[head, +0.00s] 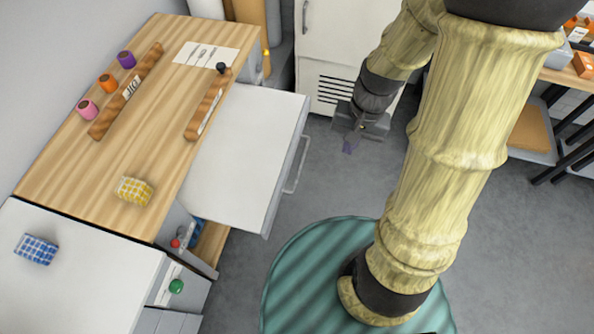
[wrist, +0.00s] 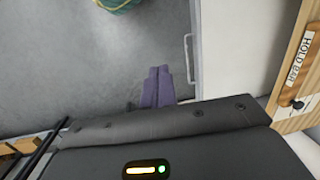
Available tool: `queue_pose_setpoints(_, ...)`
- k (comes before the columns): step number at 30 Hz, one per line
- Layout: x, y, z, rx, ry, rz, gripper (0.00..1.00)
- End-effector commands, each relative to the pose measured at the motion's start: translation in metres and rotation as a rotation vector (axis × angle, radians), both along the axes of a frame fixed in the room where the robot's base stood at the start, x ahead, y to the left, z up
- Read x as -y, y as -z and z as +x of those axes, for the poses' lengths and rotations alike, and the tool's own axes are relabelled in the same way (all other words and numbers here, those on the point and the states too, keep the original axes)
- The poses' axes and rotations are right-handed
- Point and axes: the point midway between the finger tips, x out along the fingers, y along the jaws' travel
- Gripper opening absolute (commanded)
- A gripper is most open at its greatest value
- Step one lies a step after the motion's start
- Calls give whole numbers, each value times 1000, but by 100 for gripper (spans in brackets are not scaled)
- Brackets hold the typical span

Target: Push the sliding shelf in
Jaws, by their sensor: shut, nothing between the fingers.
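The sliding shelf (head: 240,150) is a white board pulled out to the right from under the wooden counter. Its top is bare, and a grey bar handle (head: 299,165) runs along its front face. In the wrist view the white shelf (wrist: 225,45) and its handle (wrist: 188,60) are right of the fingers. My gripper (head: 349,147) has purple fingers and hangs over the floor to the right of the shelf front, apart from the handle. In the wrist view my gripper (wrist: 158,88) shows its fingers together with nothing between them.
The wooden counter (head: 60,165) carries spools, a yellow checked block (head: 134,191) and wooden bars. A bar labelled HOLD BAR (wrist: 302,52) with a black knob is by the shelf. A green round mat (head: 300,265) lies on the floor. The grey floor before the shelf is clear.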

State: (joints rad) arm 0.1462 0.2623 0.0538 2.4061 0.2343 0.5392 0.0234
Motion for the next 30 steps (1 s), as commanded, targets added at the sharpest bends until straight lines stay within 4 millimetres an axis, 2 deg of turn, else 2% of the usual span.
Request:
queue_pose_setpoints(1,1,39,4,-58,62,40,0)
queue_pose_setpoints(9,-10,154,26,-332,384,302,0)
queue_pose_setpoints(20,-16,295,77,-623,794,765,0)
queue_pose_setpoints(27,4,382,120,-748,1043,1144,0)
queue_pose_setpoints(30,16,408,134,-774,1119,1281,0)
